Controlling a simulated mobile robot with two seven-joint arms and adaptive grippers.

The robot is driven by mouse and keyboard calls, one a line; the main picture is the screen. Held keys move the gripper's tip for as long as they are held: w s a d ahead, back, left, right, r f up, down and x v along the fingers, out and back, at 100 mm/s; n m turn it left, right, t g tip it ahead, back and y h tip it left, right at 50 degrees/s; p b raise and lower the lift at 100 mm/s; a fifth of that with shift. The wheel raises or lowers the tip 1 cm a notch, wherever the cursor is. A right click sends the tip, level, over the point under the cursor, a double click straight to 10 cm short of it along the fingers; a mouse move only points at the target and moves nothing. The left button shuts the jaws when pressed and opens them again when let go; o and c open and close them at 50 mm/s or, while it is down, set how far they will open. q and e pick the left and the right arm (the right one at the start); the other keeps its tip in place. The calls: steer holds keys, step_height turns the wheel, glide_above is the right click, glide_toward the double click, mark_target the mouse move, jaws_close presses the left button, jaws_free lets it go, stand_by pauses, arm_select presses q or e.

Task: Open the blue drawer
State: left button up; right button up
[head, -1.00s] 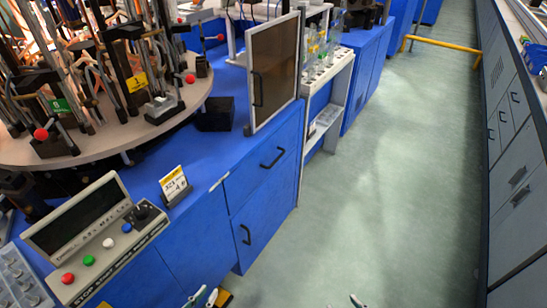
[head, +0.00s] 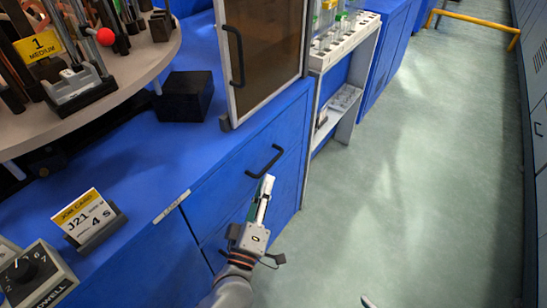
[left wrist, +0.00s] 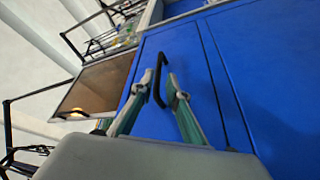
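The blue drawer (head: 232,186) is the upper front of the blue cabinet and looks closed, flush with the front around it. Its black bar handle (head: 265,160) also shows in the left wrist view (left wrist: 158,78). My left gripper (head: 268,180) is just below and in front of the handle in the head view. In the left wrist view its two fingers (left wrist: 160,79) are spread, one on each side of the handle. I cannot tell whether they touch it. Only a small tip of my right gripper (head: 368,302) shows at the bottom edge of the head view.
A glazed panel with a handle (head: 265,50) stands on the blue worktop (head: 150,185) above the drawer. A black block (head: 185,97), a job card (head: 88,217) and a round rack table are to the left. Green floor on the right is free.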

mark_target(272, 161)
arm_select(q)
steer(key=b+x, duration=0.1)
steer(key=x, duration=0.6)
steer(key=shift+w+r, duration=0.15)
jaws_close()
